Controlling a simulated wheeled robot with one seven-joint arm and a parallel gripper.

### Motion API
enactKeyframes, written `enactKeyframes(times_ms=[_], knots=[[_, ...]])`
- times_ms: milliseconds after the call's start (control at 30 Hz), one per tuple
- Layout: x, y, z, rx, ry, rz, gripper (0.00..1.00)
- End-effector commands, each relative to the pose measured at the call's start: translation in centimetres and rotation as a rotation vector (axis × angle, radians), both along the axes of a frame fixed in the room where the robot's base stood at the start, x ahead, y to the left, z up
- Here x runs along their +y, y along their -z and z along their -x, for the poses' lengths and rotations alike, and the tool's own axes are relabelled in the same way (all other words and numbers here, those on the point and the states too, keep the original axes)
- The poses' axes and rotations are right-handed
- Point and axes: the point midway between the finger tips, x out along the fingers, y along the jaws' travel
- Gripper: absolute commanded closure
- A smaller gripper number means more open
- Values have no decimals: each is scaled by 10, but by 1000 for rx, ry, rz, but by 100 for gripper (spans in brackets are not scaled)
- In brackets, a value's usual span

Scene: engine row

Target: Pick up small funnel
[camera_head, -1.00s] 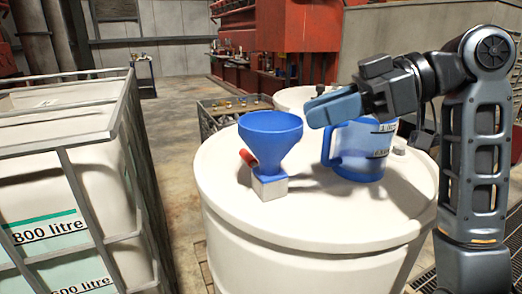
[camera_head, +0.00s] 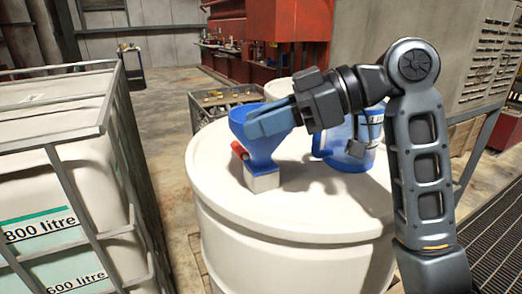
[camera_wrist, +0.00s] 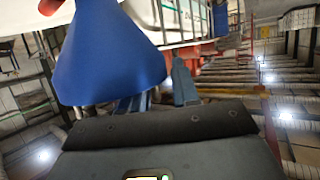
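The small funnel is blue, with a wide bowl and a red part on its side (camera_head: 262,150). It stands upright on a small white block (camera_head: 262,179) on the white drum. In the wrist view the funnel (camera_wrist: 105,58) looms large at upper left and hides part of one finger. My gripper (camera_head: 258,124) is at bowl height, its blue fingers overlapping the bowl's right side in the head view. In the wrist view a gap shows between the fingers, and I see no funnel gripped there. I cannot tell whether they touch the bowl.
The white drum lid (camera_head: 320,205) has bare room in front. A blue translucent jug (camera_head: 345,155) stands right of the funnel, partly behind my arm. A caged white tank (camera_head: 60,150) stands at left. A metal crate (camera_head: 222,100) is behind the drum.

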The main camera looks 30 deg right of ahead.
Motion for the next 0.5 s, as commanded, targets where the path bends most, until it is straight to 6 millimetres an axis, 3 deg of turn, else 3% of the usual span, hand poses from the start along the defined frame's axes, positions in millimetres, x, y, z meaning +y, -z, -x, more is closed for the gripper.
enactKeyframes(times_ms=[300, 500], knots=[[0, 0, 0, 0, 0, 0, 100], [0, 0, 0, 1, 0, 0, 100]])
